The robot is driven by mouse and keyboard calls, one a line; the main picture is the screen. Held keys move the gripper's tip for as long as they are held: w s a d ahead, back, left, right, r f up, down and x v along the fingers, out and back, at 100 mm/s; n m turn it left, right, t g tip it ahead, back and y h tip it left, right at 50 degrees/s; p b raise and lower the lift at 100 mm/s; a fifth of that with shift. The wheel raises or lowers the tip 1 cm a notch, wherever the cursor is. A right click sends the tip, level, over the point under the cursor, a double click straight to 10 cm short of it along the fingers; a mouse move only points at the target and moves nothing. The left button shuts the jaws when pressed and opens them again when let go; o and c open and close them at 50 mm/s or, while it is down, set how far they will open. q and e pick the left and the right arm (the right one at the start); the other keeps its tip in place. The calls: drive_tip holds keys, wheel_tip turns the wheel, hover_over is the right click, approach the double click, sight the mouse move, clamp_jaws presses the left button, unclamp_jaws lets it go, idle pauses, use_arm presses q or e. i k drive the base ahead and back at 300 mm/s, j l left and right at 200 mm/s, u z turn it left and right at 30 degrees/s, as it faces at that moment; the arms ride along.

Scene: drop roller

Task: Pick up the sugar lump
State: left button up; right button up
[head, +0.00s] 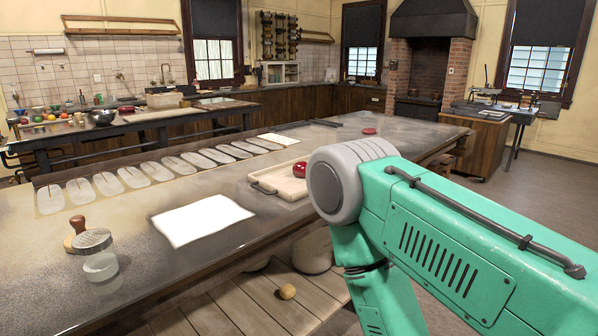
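A small glossy red lump (300,169), which looks like the sugar lump, sits at the far right end of a shallow pale tray (277,187) on the long table. My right arm's teal link and grey joint stand close in front of the tray's right side and may hide part of it. Neither gripper is in the head view, so I cannot see whether they are open or shut.
The long dark table (150,275) bears a white sheet (201,220), a row of pale oval plates (133,177), a sieve-like tool with a wooden knob (92,241), a clear glass jar (101,266) and a flat red disc (369,131). A small tan ball (287,291) lies on the slatted shelf below.

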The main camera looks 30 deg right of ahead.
sight(299, 169)
drive_tip(key=i+l, duration=0.1)
drive_tip(key=l, duration=0.4)
drive_tip(key=i+l, duration=0.1)
drive_tip(key=l, duration=0.85)
drive_tip(key=i+l, duration=0.15)
drive_tip(key=l, duration=0.3)
